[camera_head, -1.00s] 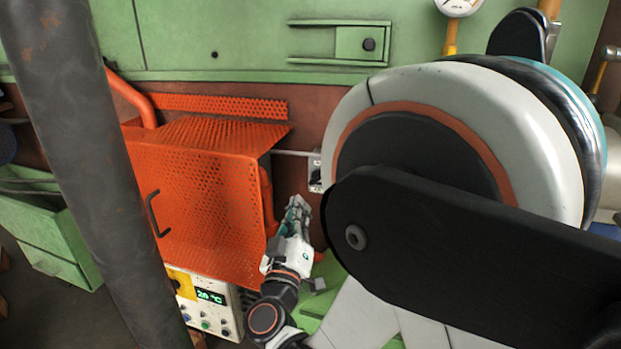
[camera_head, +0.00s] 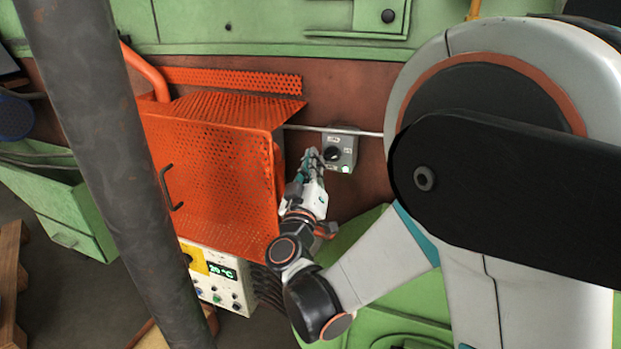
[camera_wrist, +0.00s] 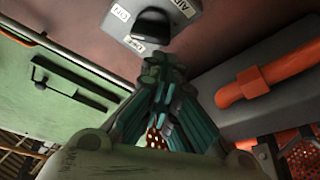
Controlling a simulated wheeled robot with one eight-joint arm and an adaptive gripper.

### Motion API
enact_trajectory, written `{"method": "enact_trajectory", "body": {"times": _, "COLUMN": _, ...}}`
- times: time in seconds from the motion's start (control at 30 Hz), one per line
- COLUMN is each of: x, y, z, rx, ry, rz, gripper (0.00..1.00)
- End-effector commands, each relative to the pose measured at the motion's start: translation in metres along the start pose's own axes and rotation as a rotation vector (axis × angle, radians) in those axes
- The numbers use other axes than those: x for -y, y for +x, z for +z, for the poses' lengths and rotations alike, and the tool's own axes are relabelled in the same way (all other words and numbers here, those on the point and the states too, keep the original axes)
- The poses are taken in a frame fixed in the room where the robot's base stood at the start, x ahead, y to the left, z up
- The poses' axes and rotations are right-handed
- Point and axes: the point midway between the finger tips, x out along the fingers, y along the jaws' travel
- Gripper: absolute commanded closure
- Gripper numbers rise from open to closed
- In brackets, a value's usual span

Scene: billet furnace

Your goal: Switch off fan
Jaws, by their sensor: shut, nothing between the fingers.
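In the wrist view the grey box (camera_wrist: 192,22) and black knob (camera_wrist: 152,26) are at the top, in front of the shut fingertips (camera_wrist: 163,66). I cannot tell if the fingertips touch the knob. The knob shows in part, and the fan is not recognisable in view.
The orange perforated cage (camera_head: 205,160) stands close left of my gripper. Below it is a control panel (camera_head: 215,280) with a green display. A dark pole (camera_head: 105,150) crosses the left side. A horizontal conduit (camera_head: 370,132) runs along the wall to the box.

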Motion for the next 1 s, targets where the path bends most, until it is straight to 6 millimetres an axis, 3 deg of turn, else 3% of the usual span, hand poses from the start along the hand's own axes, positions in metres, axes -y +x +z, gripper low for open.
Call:
{"method": "enact_trajectory", "body": {"times": 0.1, "x": 0.000, "y": 0.015, "z": 0.001, "rx": 0.000, "ry": -0.001, "rz": 0.001, "gripper": 1.00}}
{"method": "enact_trajectory", "body": {"times": 0.3, "x": 0.000, "y": 0.025, "z": 0.000, "rx": 0.000, "ry": 0.000, "rz": 0.000, "gripper": 1.00}}
{"method": "enact_trajectory", "body": {"times": 1.0, "x": 0.002, "y": 0.025, "z": 0.001, "rx": 0.000, "ry": -0.056, "rz": -0.020, "gripper": 1.00}}
